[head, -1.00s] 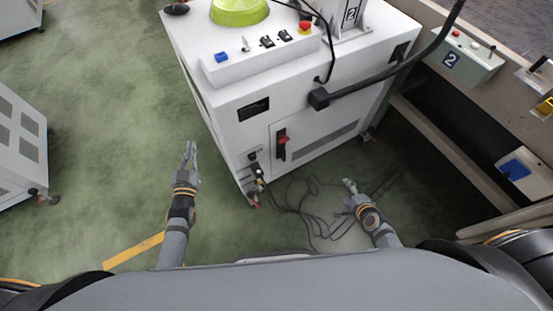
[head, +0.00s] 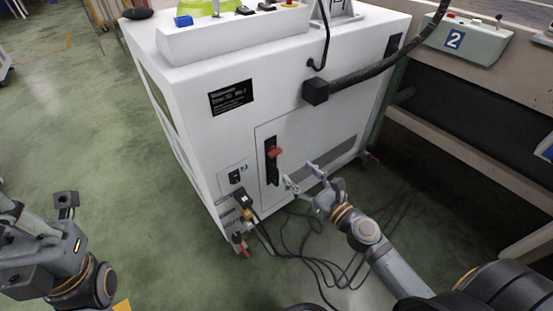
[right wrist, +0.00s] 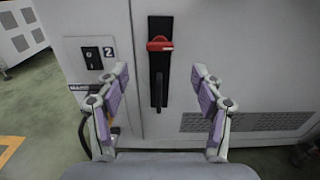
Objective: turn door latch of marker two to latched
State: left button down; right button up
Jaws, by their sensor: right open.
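The door latch (head: 272,160) is a red knob or handle on a black upright plate, on the door of a white machine (head: 290,115). In the right wrist view the latch's red part (right wrist: 160,44) lies crosswise at the top of the plate, with a black bar hanging below it. A "2" label (right wrist: 108,52) is beside it. My right gripper (head: 302,176) is open and empty in front of the door, lower right of the latch. In the right wrist view its fingers flank the latch without touching it. My left gripper (head: 30,225) is at the left edge, partly cut off.
Black cables (head: 300,235) lie on the floor below the door. A thick black hose (head: 385,78) runs from the machine's side. A conveyor frame (head: 470,150) with a "2" control box (head: 462,42) stands at right. Green floor is open at left.

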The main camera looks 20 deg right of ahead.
aim_at(277, 154)
jog(key=p+x, duration=0.2)
jog(key=x, duration=0.8)
jog(key=shift+c, duration=0.5)
jog(key=c, duration=1.1)
jog(key=shift+o, duration=0.2)
